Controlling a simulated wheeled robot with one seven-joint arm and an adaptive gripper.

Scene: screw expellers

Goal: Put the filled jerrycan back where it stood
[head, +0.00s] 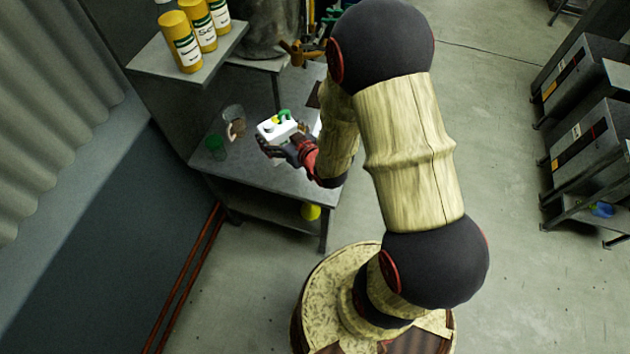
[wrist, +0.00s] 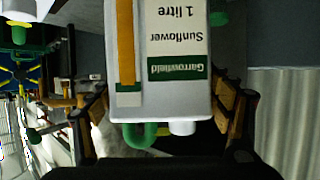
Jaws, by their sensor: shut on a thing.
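The jerrycan (head: 275,130) is a small white can with a green handle and a pale cap, held upright over the grey bench (head: 262,180). In the wrist view the jerrycan (wrist: 160,85) appears upside down. Its label reads Garrowfield Sunflower 1 litre, and an amber strip runs along its face. My gripper (head: 284,149) is shut on it, with a finger at each side in the wrist view. Whether its base touches the bench is hidden.
A green cup (head: 215,144) and a clear vessel (head: 233,118) stand on the bench left of the can. A shelf with yellow containers (head: 182,45) is above, at the back left. A yellow object (head: 311,211) is below the bench. Machines (head: 583,135) stand far right; the floor between is clear.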

